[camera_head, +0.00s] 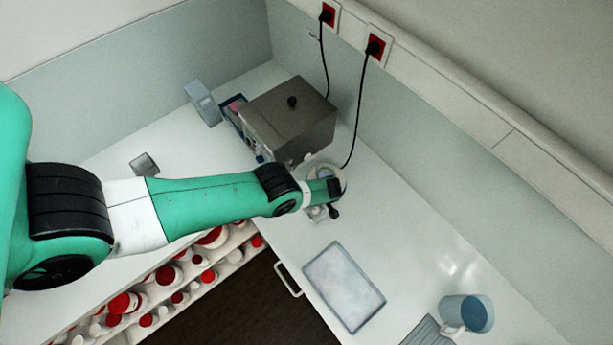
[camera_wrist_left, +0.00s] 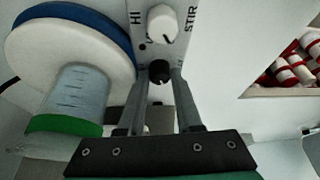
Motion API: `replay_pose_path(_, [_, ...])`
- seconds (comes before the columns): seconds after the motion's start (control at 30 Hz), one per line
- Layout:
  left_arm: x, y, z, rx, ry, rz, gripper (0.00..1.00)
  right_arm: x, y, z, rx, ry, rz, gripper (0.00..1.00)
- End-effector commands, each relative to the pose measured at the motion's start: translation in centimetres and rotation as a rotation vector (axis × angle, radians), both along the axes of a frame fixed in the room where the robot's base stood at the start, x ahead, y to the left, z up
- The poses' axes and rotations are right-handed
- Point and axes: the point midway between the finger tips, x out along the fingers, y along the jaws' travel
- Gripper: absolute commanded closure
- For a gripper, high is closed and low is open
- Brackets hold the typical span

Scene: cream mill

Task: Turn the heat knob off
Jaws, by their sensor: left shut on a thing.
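The hot-plate stirrer (camera_head: 329,168) stands on the bench, mostly hidden by my left arm in the head view. In the left wrist view its front panel (camera_wrist_left: 184,50) carries the words HI and STIR. A white knob (camera_wrist_left: 162,22) sits beside the STIR lettering. A black knob (camera_wrist_left: 159,70) sits nearer to me on the panel. My left gripper (camera_wrist_left: 159,80) has one finger on each side of the black knob and is shut on it. Its pointer mark is too small to read. My right gripper is in neither view.
A round white plate with a blue rim (camera_wrist_left: 60,40) and a clear graduated vessel with a green band (camera_wrist_left: 70,100) are beside my left finger. A steel box (camera_head: 290,115) stands behind the stirrer.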

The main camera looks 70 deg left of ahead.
Motion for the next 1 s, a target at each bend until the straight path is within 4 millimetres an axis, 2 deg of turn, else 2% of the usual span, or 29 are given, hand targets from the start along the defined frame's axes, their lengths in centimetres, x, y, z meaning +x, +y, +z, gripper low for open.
replay_pose_path(0.5, [0.02,0.00,0.05,-0.001,-0.001,0.022,1.00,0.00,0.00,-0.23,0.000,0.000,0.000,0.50])
replay_pose_path(0.53, [0.02,0.00,0.05,-0.001,-0.001,0.022,0.63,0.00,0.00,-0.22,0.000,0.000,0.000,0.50])
replay_pose_path(0.67, [0.02,0.00,0.05,-0.001,-0.001,0.022,0.39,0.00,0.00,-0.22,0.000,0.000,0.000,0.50])
replay_pose_path(0.7, [0.03,0.00,0.05,0.000,-0.002,0.022,0.36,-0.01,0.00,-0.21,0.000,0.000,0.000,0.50])
replay_pose_path(1.0, [0.11,0.05,0.25,0.001,-0.004,0.021,0.36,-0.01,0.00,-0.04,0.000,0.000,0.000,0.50])
